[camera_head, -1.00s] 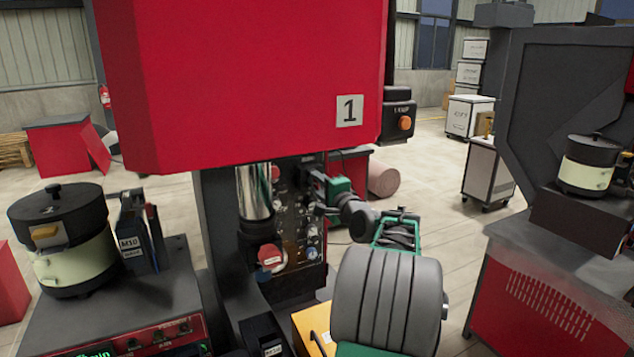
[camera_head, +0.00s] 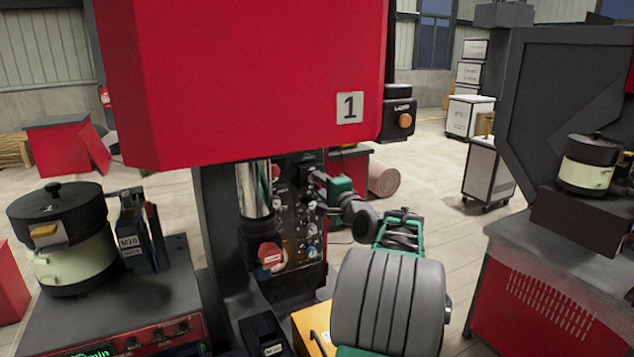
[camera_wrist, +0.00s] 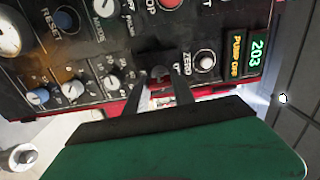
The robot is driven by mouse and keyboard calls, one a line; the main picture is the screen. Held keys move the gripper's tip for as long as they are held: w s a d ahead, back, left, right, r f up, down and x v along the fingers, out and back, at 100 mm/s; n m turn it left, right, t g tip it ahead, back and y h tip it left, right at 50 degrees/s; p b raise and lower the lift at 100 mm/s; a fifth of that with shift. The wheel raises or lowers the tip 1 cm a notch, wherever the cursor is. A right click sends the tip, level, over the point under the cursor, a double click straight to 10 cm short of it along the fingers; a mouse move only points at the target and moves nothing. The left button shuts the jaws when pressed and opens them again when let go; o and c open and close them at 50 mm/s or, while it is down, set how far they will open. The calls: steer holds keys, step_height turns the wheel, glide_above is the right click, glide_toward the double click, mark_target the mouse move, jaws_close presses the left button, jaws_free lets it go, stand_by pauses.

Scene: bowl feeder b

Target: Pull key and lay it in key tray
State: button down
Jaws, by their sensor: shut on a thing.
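My gripper (camera_wrist: 158,88) is shut on a small dark piece, the key (camera_wrist: 158,74), at the lower edge of the control panel (camera_wrist: 120,50). The fingers cover most of the key, and I cannot tell whether it is still in its lock. In the head view my gripper (camera_head: 318,183) is at the right side of the panel (camera_head: 294,235), below the big red housing. I cannot make out the key in that view. I cannot identify the key tray for certain in either view.
Knobs, a white button (camera_wrist: 207,61) and a lit green display (camera_wrist: 259,50) surround the gripper closely. A dark labelled bin (camera_head: 262,331) and a yellow box (camera_head: 314,325) stand low in front of the press. A feeder bowl (camera_head: 62,235) is at left.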

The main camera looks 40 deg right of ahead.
mark_target(320, 185)
steer(key=shift+b+v, duration=1.05)
steer(key=shift+v, duration=1.3)
steer(key=shift+s+a, duration=0.1)
steer(key=shift+s, duration=0.15)
